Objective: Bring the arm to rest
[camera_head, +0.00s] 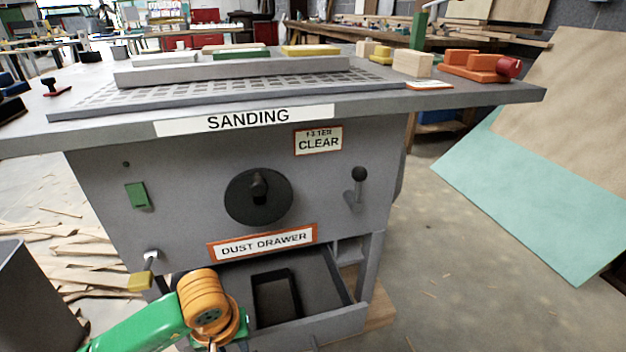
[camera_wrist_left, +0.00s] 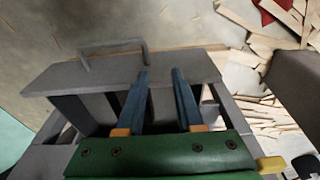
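My left arm, green with an orange wrist, enters the head view at the lower left, beside the pulled-out dust drawer (camera_head: 335,318). Its gripper fingers cannot be made out there. In the left wrist view my left gripper (camera_wrist_left: 161,76) shows two blue fingers spread apart with nothing between them. They reach over the open drawer toward its grey front panel (camera_wrist_left: 75,78), which carries a bar handle (camera_wrist_left: 112,47). I cannot tell whether a finger touches the panel. My right gripper is in neither view.
The grey sanding bench (camera_head: 225,165) stands above the drawer, with a black knob (camera_head: 258,196) and a lever (camera_head: 357,180). Wood scraps (camera_head: 85,255) litter the floor at left. Floor right of the bench is mostly clear.

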